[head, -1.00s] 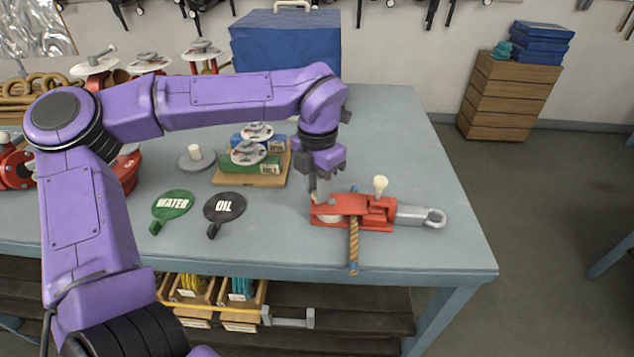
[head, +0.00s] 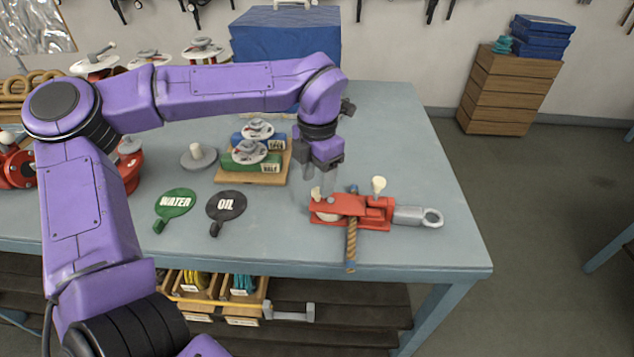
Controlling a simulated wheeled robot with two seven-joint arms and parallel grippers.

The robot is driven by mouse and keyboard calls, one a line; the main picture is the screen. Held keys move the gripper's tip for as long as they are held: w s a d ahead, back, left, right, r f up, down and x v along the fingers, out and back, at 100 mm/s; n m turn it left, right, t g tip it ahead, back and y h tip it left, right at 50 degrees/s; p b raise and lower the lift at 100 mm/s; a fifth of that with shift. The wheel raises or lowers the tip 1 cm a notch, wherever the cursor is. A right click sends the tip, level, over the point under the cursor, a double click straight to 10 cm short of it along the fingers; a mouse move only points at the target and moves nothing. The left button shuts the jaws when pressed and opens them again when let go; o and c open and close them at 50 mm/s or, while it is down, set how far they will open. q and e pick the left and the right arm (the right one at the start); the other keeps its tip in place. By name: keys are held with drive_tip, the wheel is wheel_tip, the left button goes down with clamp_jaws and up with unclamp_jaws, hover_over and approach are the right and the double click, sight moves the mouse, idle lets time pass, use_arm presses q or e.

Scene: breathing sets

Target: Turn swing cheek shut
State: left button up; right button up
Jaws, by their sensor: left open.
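A red pulley block (head: 378,221) lies on the table near its front right, with a grey shackle eye (head: 420,217) pointing right. Its red upper cheek plate (head: 345,204) lies along the body, and part of a pale wheel shows under its left end. A small pale knob (head: 316,194) stands at the plate's left end and a bulb-shaped cream knob (head: 379,187) at its right. A tan rope (head: 351,245) crosses the block and hangs past its front. My left gripper (head: 321,183) points down just above the left knob, open and empty. Whether the cheek is fully shut is unclear.
Green WATER (head: 175,203) and black OIL (head: 226,206) paddles lie left of the block. Behind them is a wooden board (head: 232,177) with boxes and discs. A blue case (head: 285,45) stands at the back. The table right of the block is clear.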

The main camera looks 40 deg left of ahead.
use_arm(q)
wheel_tip(320, 180, up, 9)
drive_tip(key=shift+f, duration=0.2)
idle(0.4)
